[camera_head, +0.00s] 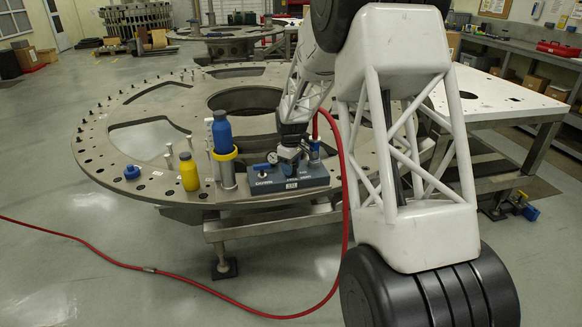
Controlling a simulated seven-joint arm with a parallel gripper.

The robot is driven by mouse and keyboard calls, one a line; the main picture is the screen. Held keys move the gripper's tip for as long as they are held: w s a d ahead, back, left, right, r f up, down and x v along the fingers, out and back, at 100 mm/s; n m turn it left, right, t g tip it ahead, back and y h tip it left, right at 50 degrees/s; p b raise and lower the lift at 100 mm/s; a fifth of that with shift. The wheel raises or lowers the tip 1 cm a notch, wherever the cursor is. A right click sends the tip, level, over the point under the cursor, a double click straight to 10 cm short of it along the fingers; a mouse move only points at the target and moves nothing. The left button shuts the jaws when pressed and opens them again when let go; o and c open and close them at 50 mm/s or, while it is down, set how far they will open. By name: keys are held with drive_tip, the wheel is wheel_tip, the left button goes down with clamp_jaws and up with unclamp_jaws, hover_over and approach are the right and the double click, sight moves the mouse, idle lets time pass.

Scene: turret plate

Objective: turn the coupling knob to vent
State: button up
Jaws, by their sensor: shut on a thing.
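A dark grey coupling block (312,177) sits on the near rim of the round turret plate, with white lettering too small to read. My gripper (289,160) points down onto the middle of the block and is shut on the coupling knob there. The fingers hide most of the knob, so I cannot tell which mark it points to. A small round gauge (272,157) stands just left of the fingers. A blue lever (262,167) lies on the block's left part. The red hose (347,165) joins a blue fitting (315,147) on the right.
Left of the block stand a blue bottle (222,132) in a yellow-ringed holder, a yellow bottle (189,172), metal pegs and a blue cap (132,172). The turret plate (110,130) has large openings. The hose trails over the floor. A white table (500,95) stands at right.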

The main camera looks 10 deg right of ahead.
drive_tip(key=shift+m, duration=0.3)
drive_tip(key=m, duration=0.8)
idle(0.3)
idle(0.4)
drive_tip(key=o, duration=0.9)
drive_tip(key=shift+r, duration=0.1)
drive_tip(key=shift+r, duration=3.8)
